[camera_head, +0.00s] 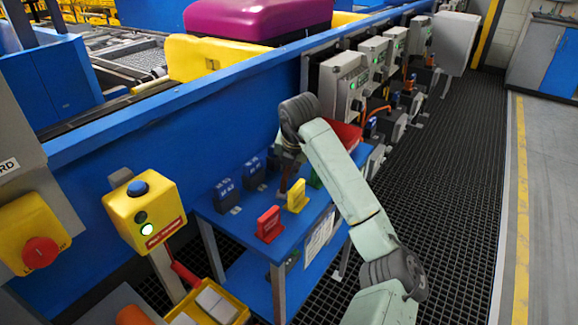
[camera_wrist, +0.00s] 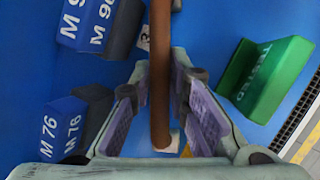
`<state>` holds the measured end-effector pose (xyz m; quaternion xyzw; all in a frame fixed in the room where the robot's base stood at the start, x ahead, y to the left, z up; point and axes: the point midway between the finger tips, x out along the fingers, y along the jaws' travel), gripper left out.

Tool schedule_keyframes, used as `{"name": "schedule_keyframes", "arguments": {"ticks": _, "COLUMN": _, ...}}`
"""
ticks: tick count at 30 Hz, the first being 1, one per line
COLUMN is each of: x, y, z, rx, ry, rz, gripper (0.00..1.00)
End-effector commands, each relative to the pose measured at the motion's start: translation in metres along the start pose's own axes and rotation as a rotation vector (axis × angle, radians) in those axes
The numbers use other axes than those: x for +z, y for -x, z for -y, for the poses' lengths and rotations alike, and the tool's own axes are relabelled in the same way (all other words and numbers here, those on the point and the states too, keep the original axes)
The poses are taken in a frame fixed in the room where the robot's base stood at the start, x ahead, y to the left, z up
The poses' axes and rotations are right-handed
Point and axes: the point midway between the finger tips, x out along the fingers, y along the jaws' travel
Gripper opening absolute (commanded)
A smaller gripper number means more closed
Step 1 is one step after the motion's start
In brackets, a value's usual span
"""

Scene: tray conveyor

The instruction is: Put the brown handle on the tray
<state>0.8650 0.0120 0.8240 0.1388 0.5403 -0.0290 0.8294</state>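The brown handle (camera_wrist: 160,60) is a long, thin rod in the wrist view, running from the top edge down between my gripper's fingers. In the head view a small brown part of it (camera_head: 283,182) shows over the blue table, below my wrist. My gripper (camera_wrist: 163,85) is open around the rod, with a finger on each side and narrow blue gaps between. I cannot tell whether a finger touches it. My arm partly hides the gripper in the head view. A yellow tray-like carrier (camera_head: 190,58) on the conveyor at the back bears a purple case (camera_head: 258,18).
The blue table (camera_head: 235,228) also bears a red block (camera_head: 268,224), a yellow block (camera_head: 297,195), blue blocks (camera_head: 226,194) and a green block (camera_wrist: 265,78). A blue conveyor wall (camera_head: 120,150) rises behind it. A yellow button box (camera_head: 145,212) stands left. Grated floor (camera_head: 440,180) lies right.

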Motion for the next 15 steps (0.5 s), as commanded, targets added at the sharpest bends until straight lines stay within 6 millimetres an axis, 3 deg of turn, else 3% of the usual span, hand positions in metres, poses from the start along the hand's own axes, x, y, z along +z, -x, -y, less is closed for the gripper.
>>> {"name": "schedule_keyframes", "arguments": {"ticks": 7, "x": 0.0002, "y": 0.0002, "z": 0.0000, "rx": 0.000, "ry": 0.000, "rz": 0.000, "gripper": 0.34}}
{"name": "schedule_keyframes", "arguments": {"ticks": 15, "x": 0.0003, "y": 0.0008, "z": 0.0000, "rx": 0.000, "ry": 0.000, "rz": 0.000, "gripper": 0.34}}
